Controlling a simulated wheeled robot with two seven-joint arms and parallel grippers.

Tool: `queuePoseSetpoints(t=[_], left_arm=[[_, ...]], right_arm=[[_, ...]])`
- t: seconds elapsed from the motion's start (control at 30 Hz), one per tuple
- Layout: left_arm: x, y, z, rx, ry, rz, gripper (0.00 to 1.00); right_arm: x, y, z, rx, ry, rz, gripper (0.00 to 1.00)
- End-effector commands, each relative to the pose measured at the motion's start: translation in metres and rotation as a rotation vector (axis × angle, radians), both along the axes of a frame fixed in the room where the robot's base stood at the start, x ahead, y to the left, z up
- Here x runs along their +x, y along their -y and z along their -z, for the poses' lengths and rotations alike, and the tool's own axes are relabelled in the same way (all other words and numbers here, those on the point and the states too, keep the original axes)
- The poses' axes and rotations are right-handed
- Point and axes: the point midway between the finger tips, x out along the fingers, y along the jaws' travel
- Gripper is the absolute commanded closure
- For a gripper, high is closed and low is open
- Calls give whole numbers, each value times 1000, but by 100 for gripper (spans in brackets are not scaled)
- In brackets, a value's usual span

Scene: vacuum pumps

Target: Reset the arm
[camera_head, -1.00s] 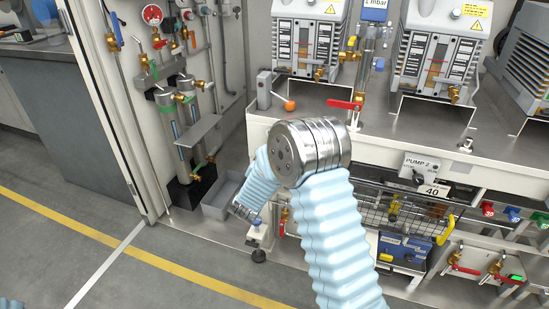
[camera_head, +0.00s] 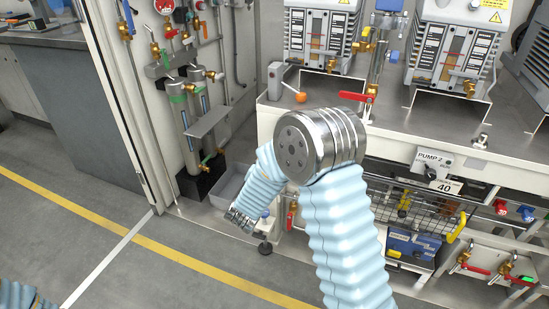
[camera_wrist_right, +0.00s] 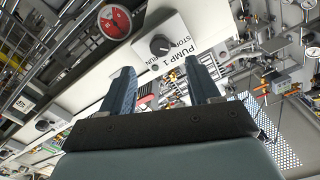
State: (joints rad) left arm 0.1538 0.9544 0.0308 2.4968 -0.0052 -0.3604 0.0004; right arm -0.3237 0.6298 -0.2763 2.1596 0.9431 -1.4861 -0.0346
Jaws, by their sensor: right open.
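My right arm, in a pale blue ribbed sleeve (camera_head: 350,225) with a bare metal joint (camera_head: 320,145), rises from the bottom of the head view and bends down to the left. Its far end (camera_head: 240,218) is over the floor edge by the pump bench; the fingers cannot be made out there. In the right wrist view my right gripper (camera_wrist_right: 161,85) is open, its two dark fingers apart with nothing between them. A panel with a black knob marked PUMP 1 (camera_wrist_right: 160,45) shows beyond the fingers. My left gripper is not in view; only a bit of blue sleeve shows at bottom left.
The bench (camera_head: 390,128) carries several vacuum pumps (camera_head: 455,50) and a red valve handle (camera_head: 356,97). A PUMP 2 switch (camera_head: 430,165) and a wire basket (camera_head: 408,215) are on its front. Grey floor (camera_head: 150,270) with a yellow line lies open at left.

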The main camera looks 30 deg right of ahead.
Motion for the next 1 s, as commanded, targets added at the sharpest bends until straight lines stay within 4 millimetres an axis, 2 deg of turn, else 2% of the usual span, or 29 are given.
queuePoseSetpoints(t=[0.2, 0.27, 0.3, 0.37, 0.47, 0.53, 0.6, 0.67, 0.73, 0.83, 0.9, 1.0], left_arm=[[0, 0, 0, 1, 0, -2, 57], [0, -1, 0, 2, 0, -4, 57], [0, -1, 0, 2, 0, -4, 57], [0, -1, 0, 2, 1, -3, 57], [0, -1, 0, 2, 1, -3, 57], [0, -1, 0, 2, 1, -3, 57], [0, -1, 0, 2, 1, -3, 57], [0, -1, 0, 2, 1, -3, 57], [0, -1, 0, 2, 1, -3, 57], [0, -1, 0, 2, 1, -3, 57], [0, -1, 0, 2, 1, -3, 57], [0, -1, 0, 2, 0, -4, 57]], right_arm=[[0, 0, 0, 0, 0, 0, 39], [1, -1, 6, 6, -16, -14, 39], [3, -3, 15, 16, -40, -38, 39], [6, -11, 38, 40, -101, -99, 39], [4, -34, 100, 117, -274, -258, 39], [-9, -58, 154, 192, -430, -395, 39], [-33, -85, 204, 278, -592, -531, 39], [-61, -110, 242, 354, -731, -644, 39], [-101, -137, 277, 442, -885, -768, 39], [-160, -171, 309, 557, -1078, -926, 39], [-197, -188, 320, 621, -1184, -1015, 39], [-235, -203, 326, 684, -1290, -1109, 39]])
